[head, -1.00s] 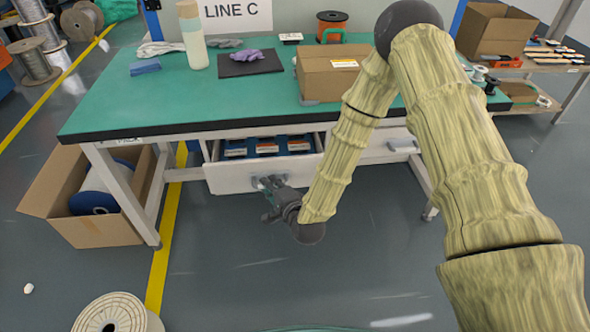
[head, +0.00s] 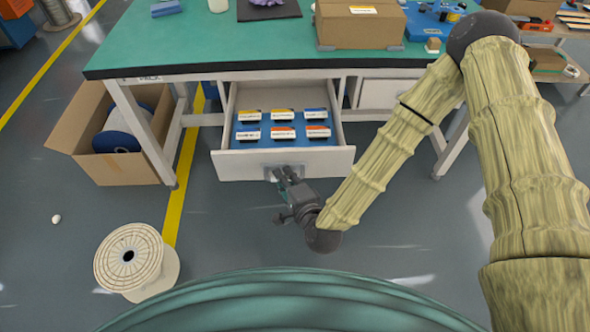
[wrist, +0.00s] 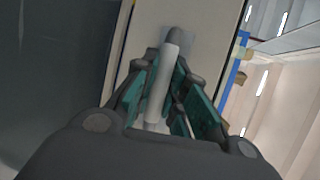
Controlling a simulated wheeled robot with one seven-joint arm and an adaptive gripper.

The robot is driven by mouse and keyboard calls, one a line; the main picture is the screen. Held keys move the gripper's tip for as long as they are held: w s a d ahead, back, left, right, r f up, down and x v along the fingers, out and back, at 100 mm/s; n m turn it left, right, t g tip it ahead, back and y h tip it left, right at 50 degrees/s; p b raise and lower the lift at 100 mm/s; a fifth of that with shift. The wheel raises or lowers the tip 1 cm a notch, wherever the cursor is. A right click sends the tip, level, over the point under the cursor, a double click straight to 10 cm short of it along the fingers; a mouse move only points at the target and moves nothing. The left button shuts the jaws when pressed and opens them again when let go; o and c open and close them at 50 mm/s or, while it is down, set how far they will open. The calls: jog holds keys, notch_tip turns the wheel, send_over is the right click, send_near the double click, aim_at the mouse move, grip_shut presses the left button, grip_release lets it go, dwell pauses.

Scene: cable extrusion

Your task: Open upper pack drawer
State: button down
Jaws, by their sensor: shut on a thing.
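The upper pack drawer (head: 230,166) is pulled out from under the left part of the green workbench (head: 160,48) in the head view. Several small labelled boxes (head: 283,132) lie in rows on its blue insert. My gripper (head: 285,174) is at the middle of the drawer front, shut on the drawer handle (head: 270,174). In the wrist view, the pale handle bar (wrist: 162,85) runs between the two teal-padded fingers, with the drawer front (wrist: 137,55) behind it. The fingers partly cover the handle in the head view.
A second drawer (head: 378,94) at right is closed. An open cardboard box with a spool (head: 62,135) stands at left. A cream spool (head: 135,262) stands on the floor at front left. A cardboard box (head: 360,28) sits on the bench.

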jog(key=shift+s, duration=0.15)
jog(key=c, duration=1.7)
grip_release()
jog(key=shift+d, duration=0.1)
jog(key=v, duration=1.2)
